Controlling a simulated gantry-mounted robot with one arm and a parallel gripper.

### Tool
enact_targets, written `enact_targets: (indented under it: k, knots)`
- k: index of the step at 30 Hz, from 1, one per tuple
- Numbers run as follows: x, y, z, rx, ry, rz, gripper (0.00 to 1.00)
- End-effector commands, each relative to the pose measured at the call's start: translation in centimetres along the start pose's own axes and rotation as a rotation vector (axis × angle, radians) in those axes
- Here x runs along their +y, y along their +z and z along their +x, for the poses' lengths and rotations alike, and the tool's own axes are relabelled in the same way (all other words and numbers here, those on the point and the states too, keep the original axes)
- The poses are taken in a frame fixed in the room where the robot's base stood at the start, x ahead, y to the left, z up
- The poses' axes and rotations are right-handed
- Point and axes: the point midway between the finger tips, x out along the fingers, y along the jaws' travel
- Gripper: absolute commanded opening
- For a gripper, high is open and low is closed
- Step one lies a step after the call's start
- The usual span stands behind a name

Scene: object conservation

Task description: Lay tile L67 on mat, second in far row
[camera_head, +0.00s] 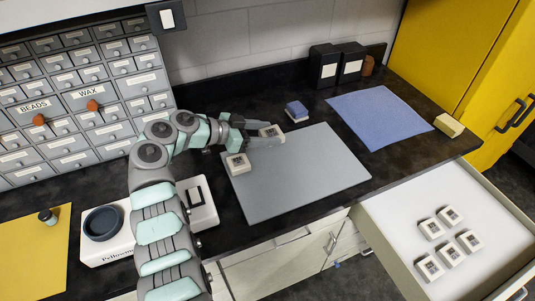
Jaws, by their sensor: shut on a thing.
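A grey mat (310,178) lies flat on the dark counter. My gripper (268,137) is shut on another white tile (271,131), at the mat's far edge and to the right of the first tile. The held tile looks a little raised, but I cannot tell its exact height or whether it touches the mat. The markings are too small to read, so I cannot tell which tile is L67.
Several similar tiles (450,254) lie in the open white drawer (385,225) at right. A blue and white block (297,110) stands just beyond the mat. A blue cloth (380,117) lies at right. The mat's middle and right are clear.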

Motion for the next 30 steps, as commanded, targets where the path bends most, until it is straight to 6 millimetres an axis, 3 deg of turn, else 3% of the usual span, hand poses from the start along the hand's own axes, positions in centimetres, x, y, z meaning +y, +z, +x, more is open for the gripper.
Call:
enact_targets:
  k: [3,11,18,29,30]
  knots:
    - [0.0,2.1,0.9,0.000,0.000,-0.001,0.07]
    - [0.0,3.8,1.6,0.000,0.000,0.002,0.07]
    - [0.0,7.0,2.9,0.000,0.002,0.001,0.07]
    - [0.0,7.3,3.0,0.000,0.000,0.004,0.07]
    - [0.0,7.2,3.0,-0.001,0.000,0.003,0.56]
